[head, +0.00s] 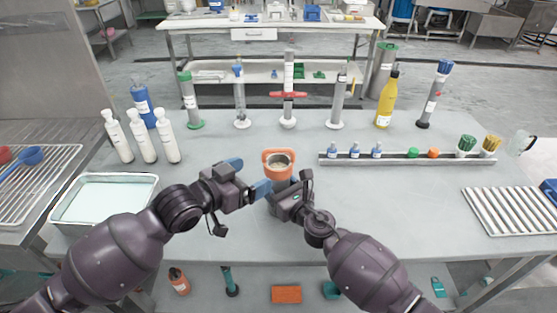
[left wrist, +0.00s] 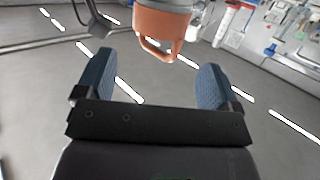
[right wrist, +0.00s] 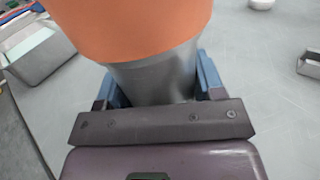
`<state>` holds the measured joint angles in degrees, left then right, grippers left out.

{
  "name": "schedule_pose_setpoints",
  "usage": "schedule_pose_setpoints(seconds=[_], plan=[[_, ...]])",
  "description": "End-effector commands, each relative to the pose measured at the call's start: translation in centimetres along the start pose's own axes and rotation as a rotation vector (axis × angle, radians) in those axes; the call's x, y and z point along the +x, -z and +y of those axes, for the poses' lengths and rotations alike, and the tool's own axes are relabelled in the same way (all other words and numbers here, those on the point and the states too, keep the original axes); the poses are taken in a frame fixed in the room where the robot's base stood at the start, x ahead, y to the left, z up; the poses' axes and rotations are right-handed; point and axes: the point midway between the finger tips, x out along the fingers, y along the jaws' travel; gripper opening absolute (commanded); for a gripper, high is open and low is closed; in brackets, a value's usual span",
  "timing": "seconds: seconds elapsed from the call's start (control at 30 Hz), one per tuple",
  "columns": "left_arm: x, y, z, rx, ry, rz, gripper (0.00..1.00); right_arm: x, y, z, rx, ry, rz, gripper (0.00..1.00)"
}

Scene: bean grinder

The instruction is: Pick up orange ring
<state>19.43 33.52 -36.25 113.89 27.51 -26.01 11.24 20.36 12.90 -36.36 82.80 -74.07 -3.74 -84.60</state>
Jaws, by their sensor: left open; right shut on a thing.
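The orange ring (head: 266,170) sits around the top of a grey metal grinder body and has a loop handle on its left side. In the left wrist view the ring (left wrist: 163,27) and its handle lie ahead of my fingers. My left gripper (head: 248,176) is open and empty, left of the ring and apart from it. My right gripper (head: 284,189) is shut on the grey grinder body (right wrist: 155,82), just below the ring (right wrist: 130,25). In the head view most of the grinder body is hidden by the ring and my right gripper.
A white tray (head: 70,207) and white bottles (head: 141,137) stand at the left. Cylinders and a yellow bottle (head: 387,100) line the back. A long rack (head: 400,161) with small vials lies right of the grinder, and a ridged tray (head: 510,211) farther right. The front right table is clear.

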Motion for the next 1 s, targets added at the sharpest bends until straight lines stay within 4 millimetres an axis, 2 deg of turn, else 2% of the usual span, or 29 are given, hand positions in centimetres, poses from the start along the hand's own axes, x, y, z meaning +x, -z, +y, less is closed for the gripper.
schedule_pose_setpoints(seconds=[0.03,0.2,0.47,0.73,1.0], plan=[[1.0,0.1,0.0,0.0,-0.001,0.002,0.87,0.0,0.0,0.0,0.0,0.0,0.0,0.3],[3.4,0.1,0.0,0.002,0.0,0.001,0.87,0.0,0.0,0.0,0.0,0.001,0.0,0.3],[5.0,0.1,0.0,0.003,0.0,0.002,0.87,0.0,0.0,-0.1,0.0,0.001,0.0,0.3],[8.5,0.2,0.0,0.003,-0.001,0.002,0.87,0.0,0.0,-0.1,-0.001,0.001,0.0,0.3],[9.6,0.1,0.0,0.004,0.0,0.001,0.87,0.0,0.0,-0.1,-0.001,0.001,0.0,0.3]])
